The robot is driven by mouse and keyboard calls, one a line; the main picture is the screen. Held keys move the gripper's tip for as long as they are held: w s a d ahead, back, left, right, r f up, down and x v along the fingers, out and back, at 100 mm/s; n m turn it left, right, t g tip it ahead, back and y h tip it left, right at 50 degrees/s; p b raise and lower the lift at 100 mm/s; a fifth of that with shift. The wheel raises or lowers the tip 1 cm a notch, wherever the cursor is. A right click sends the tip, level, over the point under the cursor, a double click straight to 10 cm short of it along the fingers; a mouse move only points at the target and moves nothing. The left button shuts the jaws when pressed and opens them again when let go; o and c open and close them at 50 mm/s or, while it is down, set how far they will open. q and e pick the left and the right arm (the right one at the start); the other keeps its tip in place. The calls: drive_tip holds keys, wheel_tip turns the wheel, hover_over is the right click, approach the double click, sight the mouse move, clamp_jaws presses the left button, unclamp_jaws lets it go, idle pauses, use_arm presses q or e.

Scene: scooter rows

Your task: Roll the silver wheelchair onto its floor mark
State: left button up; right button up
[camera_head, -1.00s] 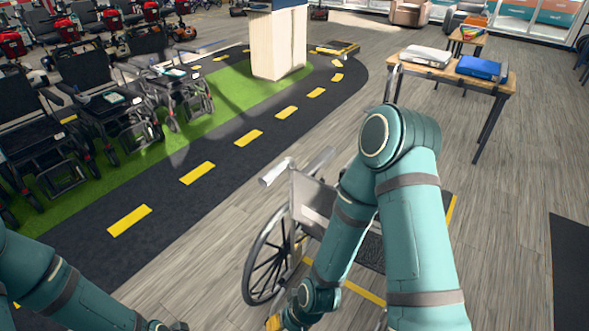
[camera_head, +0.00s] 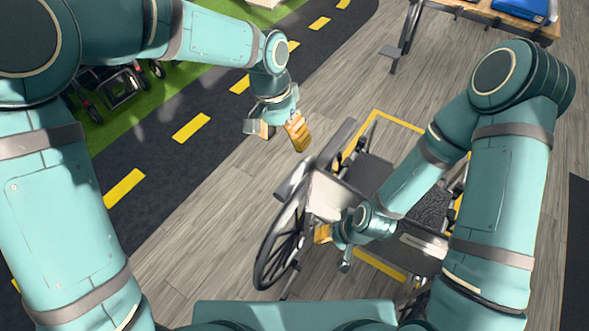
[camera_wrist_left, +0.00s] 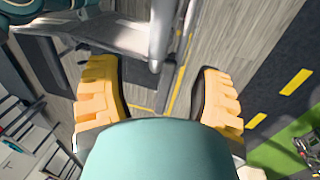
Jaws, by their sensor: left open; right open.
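The silver wheelchair (camera_head: 329,197) stands at centre right in the head view, its large wheel on the left side. It overlaps a yellow floor outline (camera_head: 399,122), with the large wheel outside the outline's left part. My left gripper (camera_head: 279,133) is open and empty, up and left of the wheelchair's push handles. In the left wrist view its yellow fingers (camera_wrist_left: 160,98) are spread, with a wheelchair tube (camera_wrist_left: 160,38) beyond them. My right gripper (camera_head: 329,236) is open at the wheelchair's near side; one yellow finger shows, and its arm hides part of the seat. Contact cannot be told.
A dark track with yellow dashes (camera_head: 191,128) runs on the left, beside a green strip (camera_head: 120,128) with parked wheelchairs. A wooden table (camera_head: 470,12) with a blue case stands at the upper right. Bare wood floor lies left of the wheelchair.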

sight(294, 174)
use_arm(q)
drive_tip(key=f, duration=0.4)
drive_tip(key=s+d+f+b, duration=0.1)
drive_tip(key=f, duration=0.3)
drive_tip(key=d+f+b, duration=0.1)
drive_tip(key=f, duration=0.4)
drive_tip(key=shift+s, duration=0.3)
clamp_jaws()
